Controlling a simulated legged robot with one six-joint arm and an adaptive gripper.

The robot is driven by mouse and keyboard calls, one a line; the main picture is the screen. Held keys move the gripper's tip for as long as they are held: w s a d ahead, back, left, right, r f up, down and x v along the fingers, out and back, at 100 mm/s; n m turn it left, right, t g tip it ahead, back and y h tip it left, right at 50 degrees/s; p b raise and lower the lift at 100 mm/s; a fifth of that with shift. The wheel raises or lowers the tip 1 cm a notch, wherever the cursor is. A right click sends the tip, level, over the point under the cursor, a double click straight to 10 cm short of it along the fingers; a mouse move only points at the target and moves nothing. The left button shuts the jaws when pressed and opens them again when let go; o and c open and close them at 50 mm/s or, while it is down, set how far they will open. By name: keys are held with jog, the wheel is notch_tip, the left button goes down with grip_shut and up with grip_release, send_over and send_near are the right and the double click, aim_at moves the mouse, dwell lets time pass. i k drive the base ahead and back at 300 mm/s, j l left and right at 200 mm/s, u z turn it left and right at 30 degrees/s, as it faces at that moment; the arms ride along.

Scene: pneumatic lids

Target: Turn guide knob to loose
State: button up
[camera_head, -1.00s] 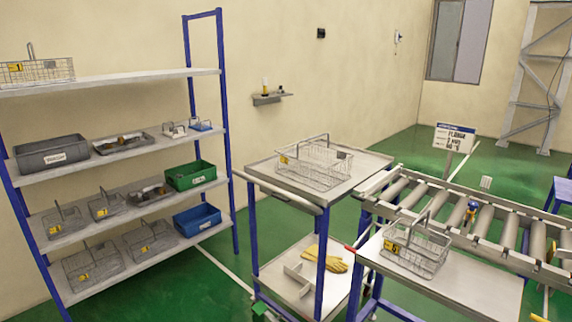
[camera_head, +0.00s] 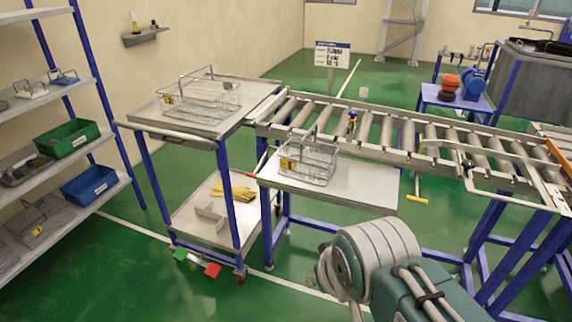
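I cannot make out for sure which part is the guide knob. The roller conveyor (camera_head: 440,158) runs from the centre to the right edge. A small blue and yellow fitting (camera_head: 352,122) stands on its rollers behind the wire basket, too small to read. A yellow T-shaped handle (camera_head: 416,192) hangs below the conveyor's near side. Grey and teal parts of my own body and arm fill the lower middle and right. No gripper fingers show, and my arm is well apart from the conveyor.
A wire basket (camera_head: 308,160) sits on the side shelf (camera_head: 345,188) before the conveyor. A trolley (camera_head: 210,128) with another basket stands left of it. A shelf rack (camera_head: 100,100) lines the left. Green floor (camera_head: 130,275) is open at front left. A blue stand (camera_head: 455,103) is behind the conveyor.

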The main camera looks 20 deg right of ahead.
aim_at(467, 164)
jog(key=z, duration=1.55)
jog(key=i+l, duration=0.2)
jog(key=i, duration=0.15)
jog(key=i+l+z, duration=0.15)
jog(key=i, duration=0.2)
jog(key=i+l, duration=0.2)
jog(key=i, duration=0.15)
jog(key=l+z, duration=0.05)
